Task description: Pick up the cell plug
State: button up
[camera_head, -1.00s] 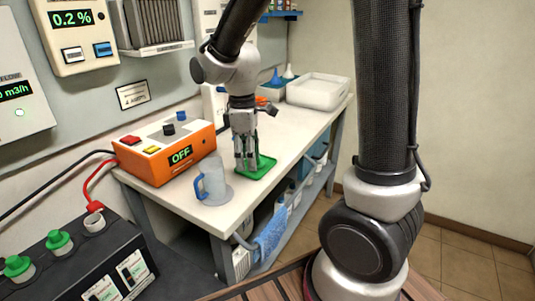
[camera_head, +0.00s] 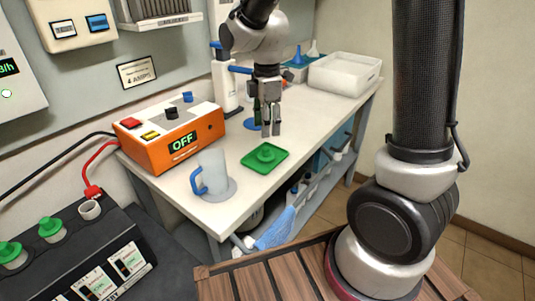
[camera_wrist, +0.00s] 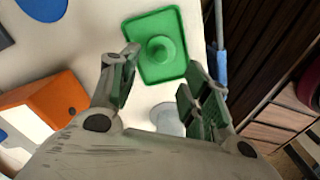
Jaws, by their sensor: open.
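The green cell plug (camera_head: 266,154) sits on a small green tray (camera_head: 251,165) near the front edge of the white bench. The plug also shows in the wrist view (camera_wrist: 161,49), on the tray (camera_wrist: 137,28). My gripper (camera_head: 271,131) is open and empty, and its fingers look apart from the plug in the head view. In the wrist view my gripper's (camera_wrist: 162,62) fingers reach to either side of the plug's image. Their height above it is hard to tell.
A measuring jug (camera_head: 213,172) stands left of the tray, and an orange unit (camera_head: 172,138) reading OFF is behind it. A black battery (camera_head: 80,262) with two green plugs and one open port (camera_head: 90,209) is at lower left. A white basin (camera_head: 344,72) is at the back.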

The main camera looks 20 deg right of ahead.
aim_at(267, 148)
jog(key=shift+f, duration=0.2)
jog(key=shift+n, duration=0.3)
notch_tip(267, 148, down, 8)
jog(key=shift+r, duration=0.25)
jog(key=shift+c, duration=0.4)
jog(key=c, duration=0.8)
